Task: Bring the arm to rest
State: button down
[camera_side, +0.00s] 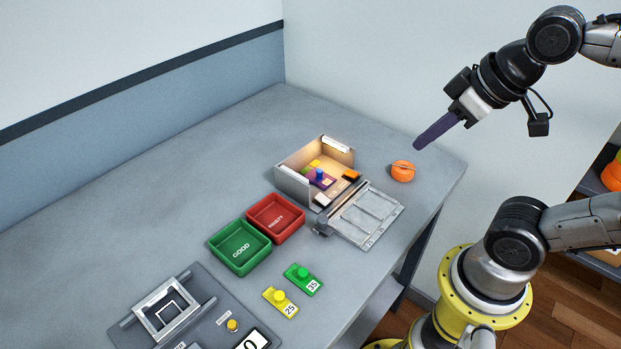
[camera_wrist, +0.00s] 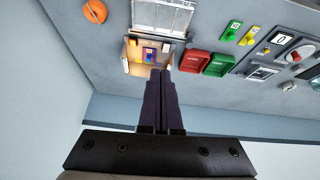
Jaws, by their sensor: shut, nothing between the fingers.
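My gripper (camera_side: 419,144) is in the air above the right part of the table in the side view. Its long dark purple fingers are together with nothing between them. It is apart from everything on the table. In the wrist view the closed fingers (camera_wrist: 160,75) point toward the open metal box (camera_wrist: 136,68). The same box stands on the table in the side view, with its front panel (camera_side: 364,214) folded down flat. Inside it are a small blue knob (camera_side: 319,174) and some coloured parts.
An orange roll (camera_side: 402,171) lies right of the box. A red tray (camera_side: 276,219) and green tray (camera_side: 240,247) stand left of it. Green (camera_side: 303,279) and yellow (camera_side: 280,302) knobbed pieces and a grey fixture (camera_side: 183,310) are nearer the front. The table's back left is clear.

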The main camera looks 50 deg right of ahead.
jog(key=shift+s+f+m, duration=0.4)
jog(key=shift+s+f, duration=0.65)
jog(key=shift+f, duration=0.2)
dwell(2.8)
